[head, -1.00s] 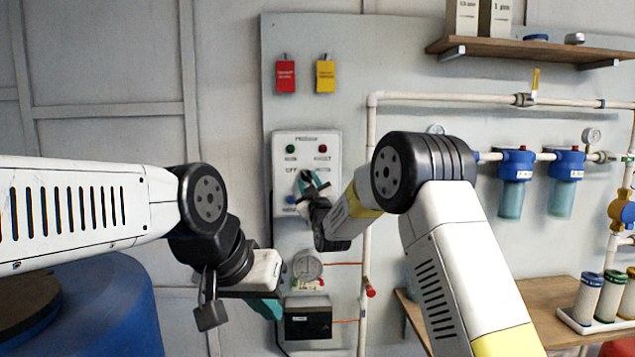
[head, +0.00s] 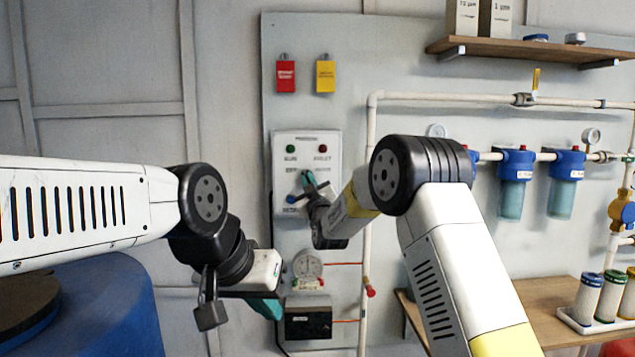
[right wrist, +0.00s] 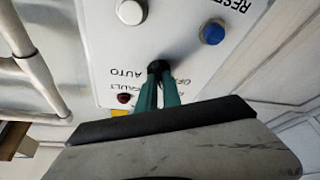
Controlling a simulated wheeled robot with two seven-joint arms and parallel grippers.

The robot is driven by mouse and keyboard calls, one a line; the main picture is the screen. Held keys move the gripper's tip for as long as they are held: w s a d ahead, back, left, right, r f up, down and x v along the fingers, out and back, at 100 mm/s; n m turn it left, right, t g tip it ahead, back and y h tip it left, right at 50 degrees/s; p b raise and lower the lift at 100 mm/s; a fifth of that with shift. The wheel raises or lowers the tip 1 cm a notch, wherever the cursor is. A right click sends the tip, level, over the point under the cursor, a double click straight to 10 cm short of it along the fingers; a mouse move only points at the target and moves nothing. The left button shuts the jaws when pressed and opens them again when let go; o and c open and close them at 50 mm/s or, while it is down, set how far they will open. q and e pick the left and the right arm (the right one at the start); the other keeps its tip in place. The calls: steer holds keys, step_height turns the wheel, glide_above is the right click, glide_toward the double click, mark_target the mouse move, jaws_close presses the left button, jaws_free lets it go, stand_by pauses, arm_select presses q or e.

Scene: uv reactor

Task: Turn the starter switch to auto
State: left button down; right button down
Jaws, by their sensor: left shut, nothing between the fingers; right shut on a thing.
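The starter panel (head: 283,160) is a white plate on the grey wall board. The starter switch is a black knob (right wrist: 157,66) between the AUTO and OFF labels in the right wrist view, where the panel appears upside down. My right gripper (head: 309,180) is at the panel, its teal fingers (right wrist: 159,88) shut on the knob. The fingers hide most of the knob, and I cannot tell exactly where it points. My left gripper (head: 268,307) is shut and empty, low and left of the panel, apart from it.
A blue reset button (right wrist: 213,32) and a dark red lamp (right wrist: 124,98) sit near the knob. A white pipe (head: 370,130) runs down right of the panel. A gauge (head: 307,264) and black box (head: 308,318) are below. A blue barrel (head: 110,300) stands at lower left.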

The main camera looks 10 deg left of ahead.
steer(key=shift+m, duration=0.3)
steer(key=m+h, duration=0.1)
steer(key=m, duration=0.2)
steer(key=m+t+h, duration=0.1)
steer(key=m+h, duration=0.1)
steer(key=m, duration=0.2)
steer(key=shift+a+f+t+h, duration=0.1)
steer(key=shift+a+t+h, duration=0.1)
steer(key=shift+t+h, duration=0.1)
steer(key=m+h, duration=0.2)
steer(key=m, duration=0.2)
steer(key=m+h, duration=0.2)
steer(key=m, duration=0.3)
steer(key=shift+a+h, duration=0.15)
steer(key=shift+h, duration=0.15)
steer(key=shift+m, duration=0.3)
steer(key=c, duration=1.5)
jaws_free()
steer(key=shift+s, duration=0.15)
